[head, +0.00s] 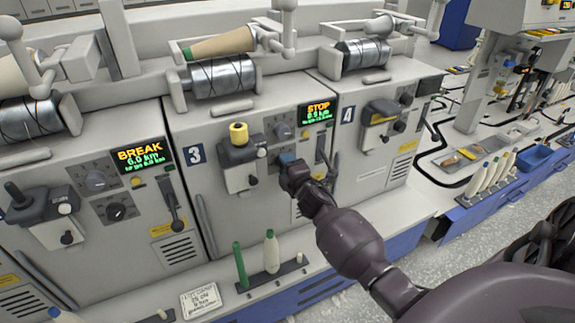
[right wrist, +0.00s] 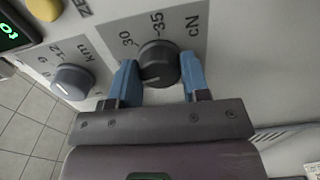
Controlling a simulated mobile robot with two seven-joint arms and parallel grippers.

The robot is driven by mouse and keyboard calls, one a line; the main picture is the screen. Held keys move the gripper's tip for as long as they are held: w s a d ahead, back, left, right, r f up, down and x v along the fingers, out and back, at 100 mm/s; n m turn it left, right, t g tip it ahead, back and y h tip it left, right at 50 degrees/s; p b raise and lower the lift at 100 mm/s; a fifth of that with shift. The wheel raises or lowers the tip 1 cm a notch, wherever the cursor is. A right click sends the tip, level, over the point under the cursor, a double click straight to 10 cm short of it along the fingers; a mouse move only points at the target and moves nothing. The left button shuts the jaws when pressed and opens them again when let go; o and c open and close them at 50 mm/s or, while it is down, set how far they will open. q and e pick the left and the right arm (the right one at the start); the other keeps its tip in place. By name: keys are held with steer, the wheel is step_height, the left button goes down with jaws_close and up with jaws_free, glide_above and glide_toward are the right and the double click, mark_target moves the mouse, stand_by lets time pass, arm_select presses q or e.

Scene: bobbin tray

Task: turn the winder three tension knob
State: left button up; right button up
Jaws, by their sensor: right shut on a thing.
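Winder three (head: 183,110) bears a blue number 3 plate (head: 195,153) and a display (head: 318,113) reading STOP in the head view. Its tension knob (right wrist: 158,62) is a round dark knob in the right wrist view, on a grey plate marked 30, 35 and cN. My right gripper (head: 286,158) is at this panel, and its blue fingers are shut on the knob from both sides. In the head view the gripper hides the knob. My left gripper is not in view.
Above is another dial (head: 283,131), marked km in the right wrist view (right wrist: 72,82). Winder four's plate (head: 347,115) is to the right. A green bobbin (head: 240,266) and a white one (head: 271,252) stand on the ledge below.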

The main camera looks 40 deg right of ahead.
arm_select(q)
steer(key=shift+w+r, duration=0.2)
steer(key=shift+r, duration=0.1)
arm_select(e)
steer(key=shift+m, duration=0.8)
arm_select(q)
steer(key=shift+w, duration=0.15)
arm_select(e)
steer(key=shift+f, duration=0.1)
steer(key=o, duration=0.9)
arm_select(q)
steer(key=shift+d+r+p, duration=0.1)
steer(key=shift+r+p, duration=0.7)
steer(key=shift+p, duration=0.25)
arm_select(e)
steer(key=v, duration=1.1)
steer(key=shift+a, duration=0.15)
